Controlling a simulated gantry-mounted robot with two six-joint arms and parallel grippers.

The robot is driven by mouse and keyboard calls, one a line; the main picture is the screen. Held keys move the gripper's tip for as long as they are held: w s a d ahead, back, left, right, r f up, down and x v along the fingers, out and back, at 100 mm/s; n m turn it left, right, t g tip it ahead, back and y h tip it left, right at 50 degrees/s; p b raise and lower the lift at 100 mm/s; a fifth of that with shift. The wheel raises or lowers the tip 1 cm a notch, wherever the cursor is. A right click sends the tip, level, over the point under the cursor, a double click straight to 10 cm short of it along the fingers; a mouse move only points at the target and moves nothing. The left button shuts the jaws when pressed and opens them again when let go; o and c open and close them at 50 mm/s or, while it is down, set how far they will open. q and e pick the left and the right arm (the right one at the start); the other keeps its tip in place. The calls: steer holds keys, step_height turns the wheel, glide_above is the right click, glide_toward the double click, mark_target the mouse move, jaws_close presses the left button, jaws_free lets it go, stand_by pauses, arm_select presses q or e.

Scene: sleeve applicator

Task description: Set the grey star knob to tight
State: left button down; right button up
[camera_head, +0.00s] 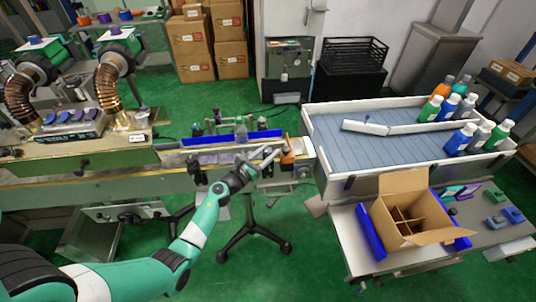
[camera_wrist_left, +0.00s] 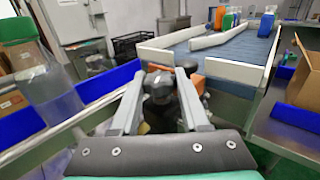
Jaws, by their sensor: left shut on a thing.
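The grey star knob (camera_wrist_left: 159,86) is dark and lobed. In the left wrist view it sits between the two fingers of my left gripper (camera_wrist_left: 161,80), next to an orange part. In the head view my left gripper (camera_head: 270,156) reaches over the conveyor's right end, beside the orange piece (camera_head: 287,157). It is shut on the knob there. The knob is too small and covered to make out in the head view. Its tight marking cannot be read. My right gripper is in neither view.
A blue guide rail (camera_head: 232,138) runs along the conveyor. A clear bottle with a green cap (camera_wrist_left: 45,80) stands close by in the wrist view. An open cardboard box (camera_head: 402,207) and a grey-decked table with several bottles (camera_head: 330,135) lie to the right.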

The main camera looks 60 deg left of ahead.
arm_select(q)
steer(key=m+h+b, duration=0.2)
steer(key=h, duration=0.1)
steer(key=m+t+h+b, duration=0.1)
steer(key=shift+a+f+h, duration=0.2)
steer(key=shift+f+h, duration=0.05)
steer(key=shift+h, duration=0.15)
steer(key=m+h+b, duration=0.1)
steer(key=h+b, duration=0.1)
steer(key=shift+m+h, duration=0.3)
steer(key=shift+m, duration=0.1)
steer(key=shift+d+r+m+h+b, duration=0.1)
steer(key=shift+r+m+h+b, duration=0.05)
steer(key=shift+m+h+b, duration=0.2)
steer(key=c, duration=0.7)
jaws_free()
steer(key=shift+r, duration=0.1)
steer(key=s, duration=0.4)
steer(key=s+p, duration=0.1)
steer(key=s, duration=0.2)
steer(key=s+p, duration=0.1)
steer(key=s, duration=0.3)
steer(key=shift+s+a, duration=0.3)
steer(key=shift+a, duration=0.1)
